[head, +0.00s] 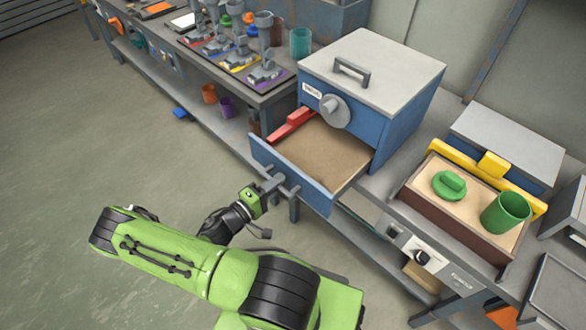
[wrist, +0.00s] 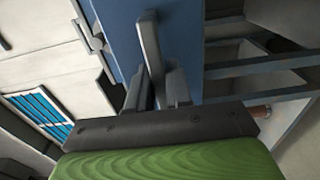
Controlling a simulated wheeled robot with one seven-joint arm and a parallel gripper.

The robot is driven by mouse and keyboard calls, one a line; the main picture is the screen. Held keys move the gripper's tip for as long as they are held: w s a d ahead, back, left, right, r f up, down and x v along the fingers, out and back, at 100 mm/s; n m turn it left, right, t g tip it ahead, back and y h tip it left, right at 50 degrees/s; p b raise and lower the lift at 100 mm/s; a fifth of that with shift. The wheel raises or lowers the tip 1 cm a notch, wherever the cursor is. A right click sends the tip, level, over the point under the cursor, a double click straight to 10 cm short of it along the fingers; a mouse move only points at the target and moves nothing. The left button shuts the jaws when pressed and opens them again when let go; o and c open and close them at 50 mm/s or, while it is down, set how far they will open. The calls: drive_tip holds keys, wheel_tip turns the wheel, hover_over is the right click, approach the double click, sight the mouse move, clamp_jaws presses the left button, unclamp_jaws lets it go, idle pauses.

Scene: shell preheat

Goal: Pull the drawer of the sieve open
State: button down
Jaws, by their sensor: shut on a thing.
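The sieve (head: 393,105) is a blue box with a grey lid and a round grey knob on its front. Its drawer (head: 322,201) stands pulled out toward me, with a brown sandy bed (head: 325,155) and a red piece (head: 293,122) along its left side. My gripper (head: 272,184) is at the drawer front, shut on the grey drawer handle (head: 291,190). In the wrist view, the fingers (wrist: 158,88) close at the handle (wrist: 150,45) against the blue drawer front (wrist: 118,30). The exact finger contact is partly hidden.
Right of the sieve, a brown sand-filled box (head: 455,219) holds a green lid (head: 449,185) and a green cup (head: 506,213), with a yellow bar (head: 480,170) behind. A bench (head: 215,65) with tools on coloured mats stands at the back left. The floor (head: 85,130) at left is clear.

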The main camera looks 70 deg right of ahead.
drive_tip(key=v, duration=0.3)
drive_tip(key=shift+a, duration=0.15)
drive_tip(key=c, duration=1.1)
unclamp_jaws()
drive_tip(key=v, duration=1.5)
drive_tip(key=shift+w+a, duration=0.25)
drive_tip(key=shift+a, duration=0.05)
